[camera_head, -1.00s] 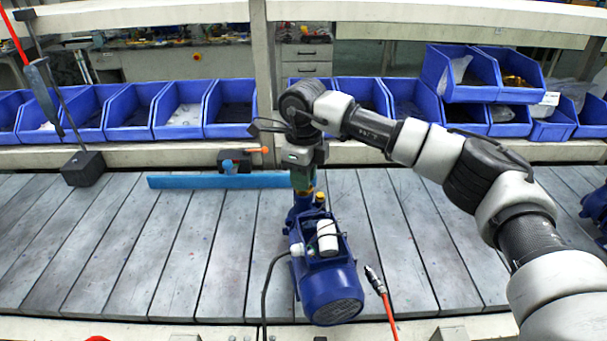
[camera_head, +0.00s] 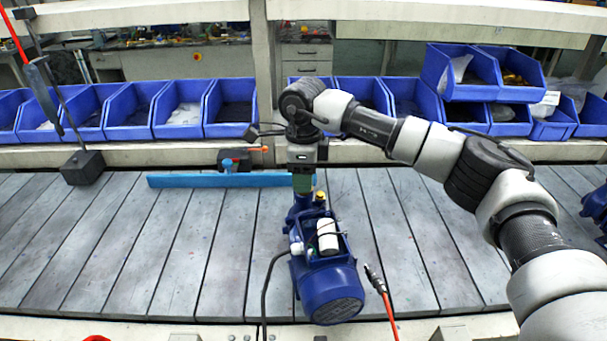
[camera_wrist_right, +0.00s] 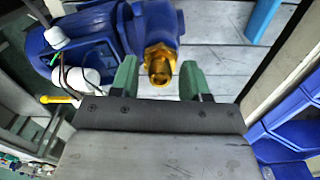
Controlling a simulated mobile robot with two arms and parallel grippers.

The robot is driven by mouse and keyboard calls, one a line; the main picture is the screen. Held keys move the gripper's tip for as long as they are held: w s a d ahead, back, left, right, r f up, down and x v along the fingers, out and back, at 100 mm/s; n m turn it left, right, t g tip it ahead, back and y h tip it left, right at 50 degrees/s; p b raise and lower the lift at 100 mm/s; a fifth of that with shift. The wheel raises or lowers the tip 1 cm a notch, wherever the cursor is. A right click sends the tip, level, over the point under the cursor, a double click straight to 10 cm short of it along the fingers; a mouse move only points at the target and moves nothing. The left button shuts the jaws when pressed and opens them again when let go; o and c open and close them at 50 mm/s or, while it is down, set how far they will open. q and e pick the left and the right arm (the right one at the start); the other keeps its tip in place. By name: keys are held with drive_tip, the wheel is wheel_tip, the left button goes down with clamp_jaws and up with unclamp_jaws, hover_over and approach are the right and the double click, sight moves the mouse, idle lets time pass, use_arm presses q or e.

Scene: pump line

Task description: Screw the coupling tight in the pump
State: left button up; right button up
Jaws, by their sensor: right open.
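The blue pump (camera_head: 328,285) stands on the slatted bench in the middle of the head view. It also shows in the right wrist view (camera_wrist_right: 85,45). A brass coupling (camera_wrist_right: 160,62) sits in the pump's port in the right wrist view. My right gripper (camera_head: 303,190) points down over the pump's far end. In the right wrist view its green fingers (camera_wrist_right: 158,78) are open, one on each side of the coupling, with gaps visible. How deep the coupling sits cannot be told. My left gripper is not in view.
A blue bar (camera_head: 215,181) lies behind the pump. A red hose with a metal end (camera_head: 375,280) lies to its right, a black cable to its left. Blue bins (camera_head: 130,112) line the back. The slats (camera_head: 130,240) at the left are clear.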

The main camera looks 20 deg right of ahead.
drive_tip(key=shift+n, duration=1.7)
drive_tip(key=shift+n, duration=1.7)
drive_tip(key=n, duration=0.3)
drive_tip(key=shift+n, duration=0.3)
